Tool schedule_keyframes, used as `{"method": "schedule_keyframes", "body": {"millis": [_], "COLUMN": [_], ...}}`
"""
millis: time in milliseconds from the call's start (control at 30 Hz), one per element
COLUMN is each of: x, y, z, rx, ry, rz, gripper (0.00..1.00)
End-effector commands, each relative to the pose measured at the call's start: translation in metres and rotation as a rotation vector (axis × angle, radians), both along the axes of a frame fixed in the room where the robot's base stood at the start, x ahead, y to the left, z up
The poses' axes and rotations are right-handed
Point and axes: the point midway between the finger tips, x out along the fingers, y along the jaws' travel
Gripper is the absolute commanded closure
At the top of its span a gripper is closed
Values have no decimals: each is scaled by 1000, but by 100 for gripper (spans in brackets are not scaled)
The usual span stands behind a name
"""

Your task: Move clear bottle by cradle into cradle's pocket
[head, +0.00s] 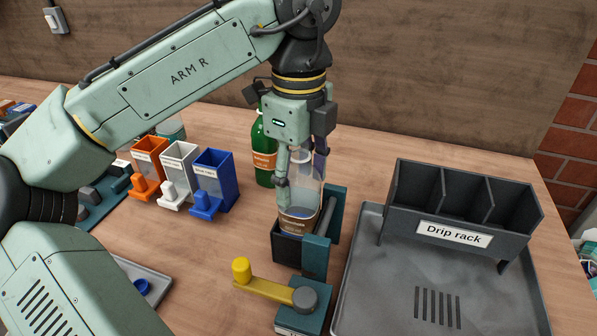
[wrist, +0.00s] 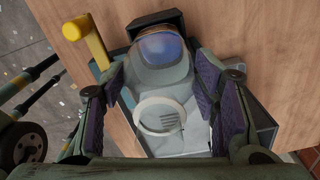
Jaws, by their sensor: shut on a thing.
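The clear bottle (head: 304,197) is upright in the head view, with a brown label band low on it. My gripper (head: 300,176) is shut on its upper body from above. The cradle (head: 317,254) is dark teal with a black pocket (head: 288,247) at its front left. The bottle's lower end is at the pocket's rim; the front wall hides whether its base rests on the floor. In the wrist view the bottle (wrist: 165,80) sits between both finger pads, its ring-like mouth towards the camera and its bluish base against the dark pocket (wrist: 172,17).
A yellow-knobbed lever (head: 262,284) sticks out left from the cradle's front. A green bottle (head: 263,155) stands behind. Orange, white and blue bins (head: 214,180) stand left. A drip rack (head: 455,210) on a grey tray (head: 385,290) is at right.

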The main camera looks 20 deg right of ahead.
Motion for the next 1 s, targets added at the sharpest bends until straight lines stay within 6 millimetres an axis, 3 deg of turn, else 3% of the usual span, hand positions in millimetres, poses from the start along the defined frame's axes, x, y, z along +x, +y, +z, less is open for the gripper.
{"method": "schedule_keyframes", "body": {"millis": [1000], "x": [0], "y": [0], "z": [-17], "rx": [-1], "ry": [-1], "rz": [1], "gripper": [93]}}
